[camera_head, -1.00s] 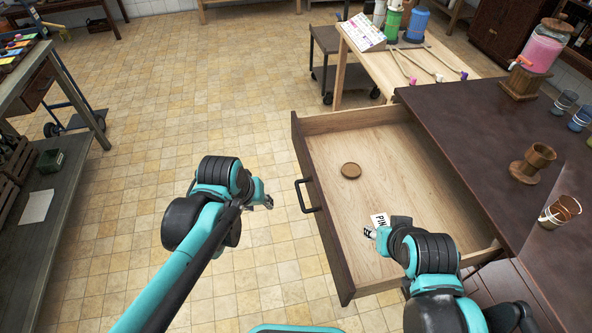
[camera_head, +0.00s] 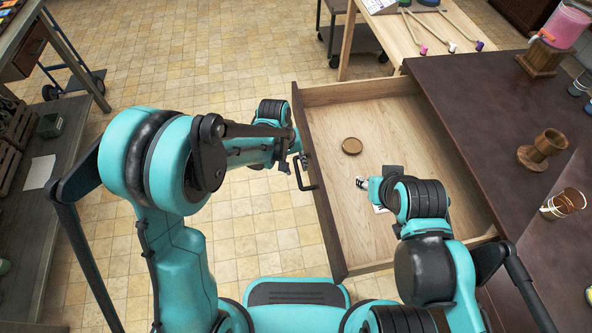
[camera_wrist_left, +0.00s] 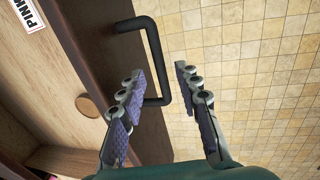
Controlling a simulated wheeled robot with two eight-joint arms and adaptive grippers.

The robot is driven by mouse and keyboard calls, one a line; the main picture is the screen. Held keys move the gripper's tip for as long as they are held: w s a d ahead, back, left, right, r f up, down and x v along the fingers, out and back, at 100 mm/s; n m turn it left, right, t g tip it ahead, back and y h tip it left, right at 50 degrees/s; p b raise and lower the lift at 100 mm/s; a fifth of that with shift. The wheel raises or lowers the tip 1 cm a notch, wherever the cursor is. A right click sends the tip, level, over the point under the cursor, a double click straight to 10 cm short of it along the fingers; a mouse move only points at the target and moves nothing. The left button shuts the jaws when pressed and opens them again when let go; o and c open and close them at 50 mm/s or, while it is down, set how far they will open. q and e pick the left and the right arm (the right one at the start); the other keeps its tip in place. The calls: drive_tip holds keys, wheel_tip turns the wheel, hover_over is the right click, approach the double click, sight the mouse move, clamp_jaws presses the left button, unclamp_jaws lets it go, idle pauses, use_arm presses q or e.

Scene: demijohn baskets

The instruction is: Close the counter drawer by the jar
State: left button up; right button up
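The counter drawer (camera_head: 395,110) is pulled far out of the dark counter (camera_head: 480,95), left of the jar with pink liquid (camera_head: 562,24). Its black bar handle (camera_head: 306,180) is on the dark front panel; it also shows in the left wrist view (camera_wrist_left: 157,55). My left gripper (camera_head: 298,162) is at the handle. In the left wrist view its fingers (camera_wrist_left: 162,76) are spread, one on each side of the handle bar, with gaps visible. My right gripper (camera_head: 361,183) is over the drawer's inside; whether its small fingers are open is unclear.
A round wooden disc (camera_head: 352,146) lies in the drawer, beside a label partly hidden by my right arm. A wooden cup (camera_head: 543,150) and a glass (camera_head: 562,203) stand on the counter. A pale wooden table (camera_head: 395,45) is behind the drawer.

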use_arm(q)
drive_tip(key=shift+d+f+b, duration=0.2)
drive_tip(key=shift+f+b, duration=0.1)
drive_tip(key=shift+f, duration=0.85)
drive_tip(key=shift+c, duration=0.3)
clamp_jaws()
drive_tip(key=shift+d, duration=0.1)
